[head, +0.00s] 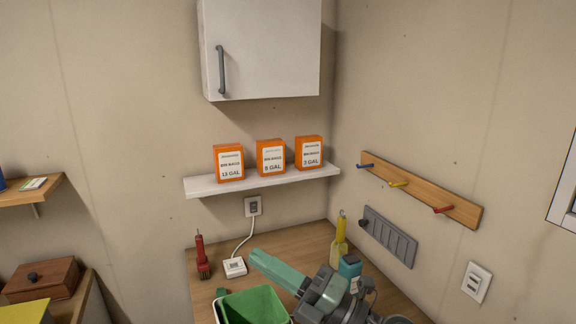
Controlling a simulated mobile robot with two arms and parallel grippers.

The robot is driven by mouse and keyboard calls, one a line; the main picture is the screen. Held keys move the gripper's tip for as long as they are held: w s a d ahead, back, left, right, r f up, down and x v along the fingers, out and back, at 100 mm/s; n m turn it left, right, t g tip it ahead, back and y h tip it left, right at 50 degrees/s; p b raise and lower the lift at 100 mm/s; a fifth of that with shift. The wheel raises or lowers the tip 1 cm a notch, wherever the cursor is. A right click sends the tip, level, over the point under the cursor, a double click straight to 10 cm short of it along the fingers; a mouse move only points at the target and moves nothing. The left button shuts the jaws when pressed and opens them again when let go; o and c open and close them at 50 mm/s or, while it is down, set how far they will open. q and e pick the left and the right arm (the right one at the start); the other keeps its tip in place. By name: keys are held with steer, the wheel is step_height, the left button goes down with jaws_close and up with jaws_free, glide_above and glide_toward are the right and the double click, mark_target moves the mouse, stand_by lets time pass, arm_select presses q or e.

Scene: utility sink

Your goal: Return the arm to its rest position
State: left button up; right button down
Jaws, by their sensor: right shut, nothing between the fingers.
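My right gripper (258,258) comes in from the lower right of the head view, over the wooden counter. Its long teal fingers are shut, point to the upper left and hold nothing. The fingers and the grey wrist hide part of the counter behind them. My left gripper is not in view.
A green bin (262,304) stands just below the fingers. A red brush (202,256), a white plugged-in box (235,267), a yellow-handled tool (340,240) and a blue item (350,266) stand on the counter (290,239). A shelf (212,187) holds three orange boxes; a cabinet (265,50) hangs above.

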steer(key=w+d+f+m+t+h, duration=0.2)
steer(key=d+f+m+t+h, duration=0.25)
steer(key=d+m+h, duration=0.5)
steer(key=w+d+f+m+t+h, duration=0.25)
steer(key=d+m+t+h, duration=0.3)
steer(key=m, duration=0.65)
steer(key=s+d+f+m+g+h, duration=0.35)
steer(key=d+f+m+h, duration=0.2)
steer(key=f, duration=0.45)
steer(key=s+d+f+m+g, duration=0.25)
steer(key=s+f+g, duration=0.35)
steer(key=s+f, duration=0.5)
steer(key=s+d+f+m+g, duration=0.1)
steer(key=s+f+m+g, duration=0.2)
steer(key=s+f+g, duration=0.75)
steer(key=s+f+t+b, duration=0.1)
steer(key=s+f, duration=0.2)
steer(key=f, duration=1.1)
steer(key=s+f+t, duration=0.2)
steer(key=s+f, duration=0.2)
steer(key=f, duration=1)
steer(key=s+d+f+g+b, duration=0.1)
steer(key=s+d+f, duration=0.2)
steer(key=s+f, duration=1.1)
steer(key=shift+s+f+n, duration=0.3)
steer(key=shift+s+n, duration=0.15)
steer(key=shift+s, duration=0.3)
steer(key=shift+d, duration=0.1)
